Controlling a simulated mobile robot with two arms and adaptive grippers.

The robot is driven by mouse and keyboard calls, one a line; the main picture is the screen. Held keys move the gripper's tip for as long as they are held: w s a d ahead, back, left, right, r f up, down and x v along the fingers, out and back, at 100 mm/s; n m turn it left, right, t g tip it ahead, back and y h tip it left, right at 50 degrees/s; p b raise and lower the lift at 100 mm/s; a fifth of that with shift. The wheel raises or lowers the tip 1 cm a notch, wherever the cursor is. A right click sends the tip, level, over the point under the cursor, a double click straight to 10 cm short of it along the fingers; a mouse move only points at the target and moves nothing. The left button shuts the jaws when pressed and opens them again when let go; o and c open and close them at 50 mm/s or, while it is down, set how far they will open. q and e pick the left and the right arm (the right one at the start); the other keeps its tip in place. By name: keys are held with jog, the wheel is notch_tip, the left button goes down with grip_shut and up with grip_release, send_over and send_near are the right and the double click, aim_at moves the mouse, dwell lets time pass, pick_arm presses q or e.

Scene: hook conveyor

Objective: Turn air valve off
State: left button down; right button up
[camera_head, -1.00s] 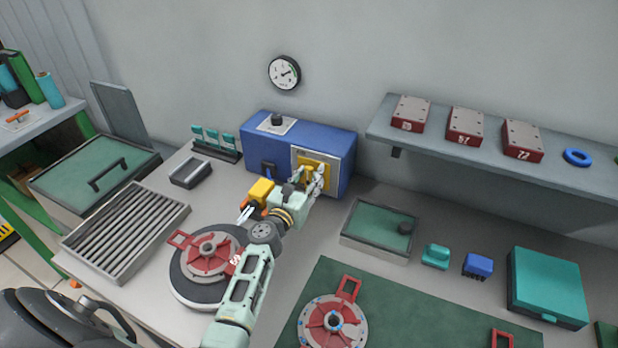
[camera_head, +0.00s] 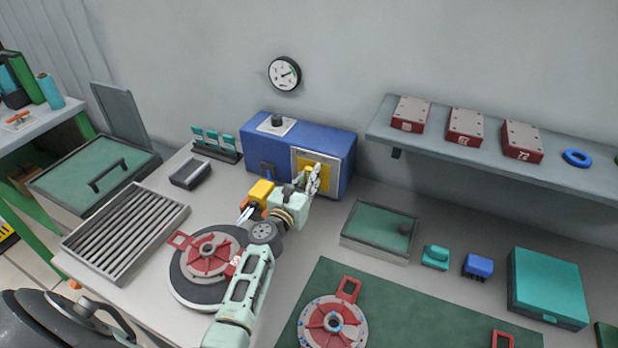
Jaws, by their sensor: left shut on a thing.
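A blue box (camera_head: 330,147) stands on the workbench against the wall. Its front carries a pale-framed yellow panel (camera_head: 327,166) with a yellow handle, mostly hidden by my gripper. My left gripper (camera_head: 313,180) reaches in from the lower left and is shut at this panel, seemingly on the yellow handle; its fingers cover the grip. A yellow block with orange parts (camera_head: 262,191) sits beside my left wrist; I cannot tell what it is. A round pressure gauge (camera_head: 285,73) hangs on the wall above the box. My right gripper is not in view.
A black knob (camera_head: 278,119) is on top of the box. A red-flanged disc (camera_head: 207,256) lies under my left forearm. A slatted tray (camera_head: 125,230) is at left. A green-topped case (camera_head: 380,230) and a shelf (camera_head: 480,152) with red blocks are at right.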

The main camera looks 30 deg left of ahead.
pick_arm(q)
jog(key=shift+f+m, duration=0.1)
jog(key=shift+m, duration=0.2)
jog(key=m, duration=0.1)
jog(key=m+b, duration=0.2)
jog(key=shift+d+f+m, duration=0.1)
jog(key=shift+d+m, duration=0.15)
jog(key=shift+m, duration=0.05)
jog(key=m, duration=0.3)
jog(key=m+b, duration=0.1)
jog(key=shift+d+f+m, duration=0.1)
jog(key=shift+d+m, duration=0.15)
jog(key=shift+m, duration=0.05)
jog(key=m, duration=0.3)
jog(key=m+b, duration=0.1)
jog(key=shift+d+f+m, duration=0.15)
jog(key=shift+f+m, duration=0.1)
jog(key=shift+m, duration=0.05)
jog(key=shift+d+f+m, duration=0.1)
jog(key=shift+f+m, duration=0.05)
jog(key=shift+m, duration=0.95)
jog(key=shift+f+m, duration=0.15)
jog(key=shift+m, duration=0.95)
jog(key=c, duration=1.6)
grip_release()
jog(key=shift+c, duration=0.2)
